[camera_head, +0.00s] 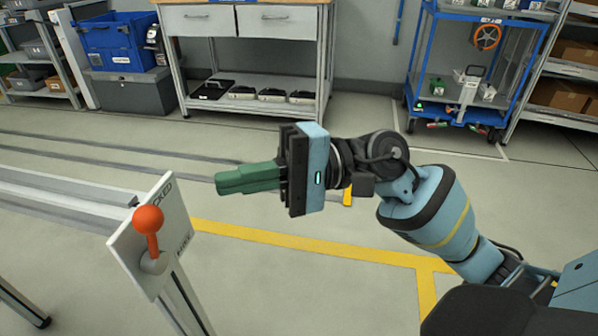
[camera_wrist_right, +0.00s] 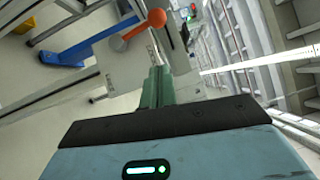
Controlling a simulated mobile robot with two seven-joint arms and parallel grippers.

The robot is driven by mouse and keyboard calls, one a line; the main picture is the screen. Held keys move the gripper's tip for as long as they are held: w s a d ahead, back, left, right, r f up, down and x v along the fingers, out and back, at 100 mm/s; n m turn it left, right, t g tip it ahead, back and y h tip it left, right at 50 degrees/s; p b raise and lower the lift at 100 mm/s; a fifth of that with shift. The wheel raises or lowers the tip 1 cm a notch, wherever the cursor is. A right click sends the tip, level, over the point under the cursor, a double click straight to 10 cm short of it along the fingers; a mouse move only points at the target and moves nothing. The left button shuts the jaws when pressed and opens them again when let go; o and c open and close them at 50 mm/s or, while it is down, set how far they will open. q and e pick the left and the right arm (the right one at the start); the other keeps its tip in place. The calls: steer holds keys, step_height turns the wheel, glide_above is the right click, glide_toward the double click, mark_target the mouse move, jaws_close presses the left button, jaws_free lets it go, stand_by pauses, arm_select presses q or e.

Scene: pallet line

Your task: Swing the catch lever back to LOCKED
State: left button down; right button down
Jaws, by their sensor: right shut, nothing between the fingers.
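The catch lever is an orange ball (camera_head: 148,220) on a short orange stem, standing up from a pivot on a tilted white plate (camera_head: 125,250). The plate carries black lettering; "CKED" is readable near its top, partly behind the ball, and a second word at its right edge is too small to read. In the right wrist view the orange ball (camera_wrist_right: 156,18) is beyond the fingertips. My right gripper (camera_head: 218,183) has its green fingers shut and empty, right of the ball and apart from it. Its fingers also show in the wrist view (camera_wrist_right: 157,88). My left gripper is not visible.
The plate sits on a pale post by a grey rail (camera_head: 60,195) at left. A workbench (camera_head: 250,50), a blue bin (camera_head: 115,40) and a blue cart (camera_head: 475,60) stand at the back. The floor right of the plate, with yellow lines (camera_head: 300,243), is clear.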

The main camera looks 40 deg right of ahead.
steer(key=v, duration=0.7)
steer(key=shift+s, duration=0.25)
steer(key=shift+r, duration=0.1)
